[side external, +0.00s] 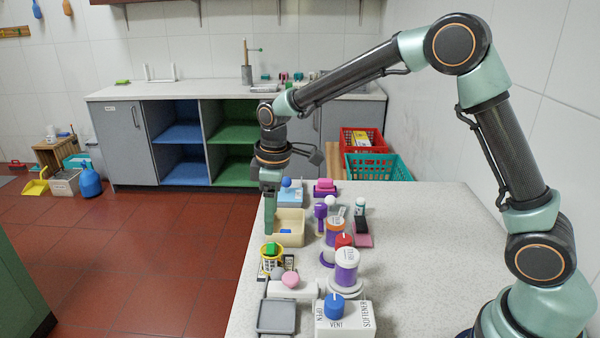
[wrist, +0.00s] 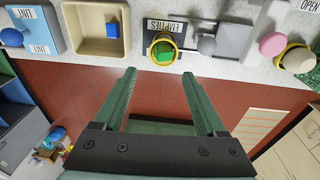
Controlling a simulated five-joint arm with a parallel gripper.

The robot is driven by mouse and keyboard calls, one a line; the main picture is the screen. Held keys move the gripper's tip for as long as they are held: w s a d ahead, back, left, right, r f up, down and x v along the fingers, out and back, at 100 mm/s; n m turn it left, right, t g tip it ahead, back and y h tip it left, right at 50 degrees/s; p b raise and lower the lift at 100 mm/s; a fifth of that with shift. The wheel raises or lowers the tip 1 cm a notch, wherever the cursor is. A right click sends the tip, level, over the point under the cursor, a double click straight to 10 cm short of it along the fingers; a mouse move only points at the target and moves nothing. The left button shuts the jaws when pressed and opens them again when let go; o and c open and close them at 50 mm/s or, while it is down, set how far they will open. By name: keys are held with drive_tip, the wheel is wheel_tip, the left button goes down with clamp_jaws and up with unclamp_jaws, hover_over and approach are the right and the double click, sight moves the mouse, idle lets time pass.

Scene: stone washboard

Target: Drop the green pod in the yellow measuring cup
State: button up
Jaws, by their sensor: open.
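The green pod (wrist: 163,52) sits within the rim of a round yellow cup (wrist: 153,39) in the wrist view. In the side view the pod (side external: 271,248) shows at the top of the yellow cup (side external: 265,266), near the table's left edge.
The cream tray (wrist: 89,46) holds a blue block (wrist: 112,30). A blue LINT box (wrist: 36,29) stands beside it. The table's right side (side external: 430,240) is clear.

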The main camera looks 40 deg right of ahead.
drive_tip(key=shift+r, duration=0.25)
drive_tip(key=shift+s+d+r, duration=0.15)
drive_tip(key=shift+r, duration=0.2)
drive_tip(key=s+d+r+m+t, duration=0.2)
drive_tip(key=s+d+r+m, duration=0.2)
drive_tip(key=s, duration=0.5)
drive_tip(key=s+d+r+m+t, duration=0.2)
drive_tip(key=s+d+r+m, duration=0.2)
drive_tip(key=s, duration=0.5)
wheel_tip(320, 180, up, 2)
drive_tip(key=shift+s+d+r+m+t, duration=0.2)
drive_tip(key=shift+m+t, duration=0.1)
drive_tip(key=shift+m, duration=0.2)
